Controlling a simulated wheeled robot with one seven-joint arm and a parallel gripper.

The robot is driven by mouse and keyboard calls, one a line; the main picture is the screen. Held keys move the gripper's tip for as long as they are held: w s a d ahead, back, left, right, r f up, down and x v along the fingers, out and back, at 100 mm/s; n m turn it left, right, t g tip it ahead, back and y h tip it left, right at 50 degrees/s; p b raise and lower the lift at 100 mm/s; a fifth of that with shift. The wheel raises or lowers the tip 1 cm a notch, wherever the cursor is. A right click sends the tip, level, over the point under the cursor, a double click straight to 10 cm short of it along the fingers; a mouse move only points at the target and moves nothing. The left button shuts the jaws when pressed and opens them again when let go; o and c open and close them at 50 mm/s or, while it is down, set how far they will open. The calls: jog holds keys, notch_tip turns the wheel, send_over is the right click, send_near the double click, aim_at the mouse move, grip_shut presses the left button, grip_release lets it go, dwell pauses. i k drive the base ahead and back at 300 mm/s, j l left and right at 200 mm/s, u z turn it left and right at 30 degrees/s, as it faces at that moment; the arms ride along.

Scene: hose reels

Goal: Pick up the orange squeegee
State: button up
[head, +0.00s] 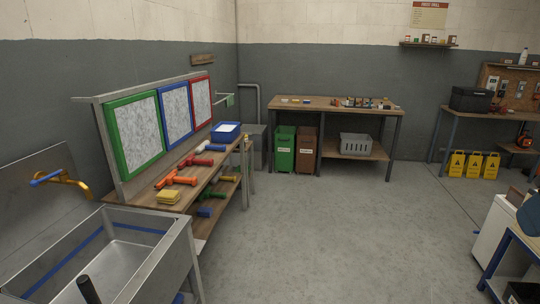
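An orange hand tool (176,181), which looks like the orange squeegee, lies on the top of the wooden bench at the left, in front of the green-framed panel. A red tool (196,161) lies just behind it, and a white and blue tool (211,147) lies farther back. A yellow stack (168,197), perhaps sponges or cloths, sits at the bench's near end. My gripper is not in view.
A steel sink (155,250) with a brass tap (68,182) stands near left. Green, blue and yellow tools lie on the bench's lower shelf. A blue-framed cart (510,262) stands at right. The grey floor (335,225) between is clear.

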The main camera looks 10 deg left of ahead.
aim_at(170, 178)
jog(key=i, duration=0.9)
jog(key=i+l+u, duration=0.1)
jog(key=i, duration=0.75)
jog(key=i+u, duration=0.7)
jog(key=i+l+u, duration=0.2)
jog(key=i+u, duration=0.55)
jog(key=i+l+u, duration=0.1)
jog(key=u, duration=0.3)
jog(key=i+l+u, duration=0.2)
jog(key=u, duration=0.15)
jog(key=i, duration=0.1)
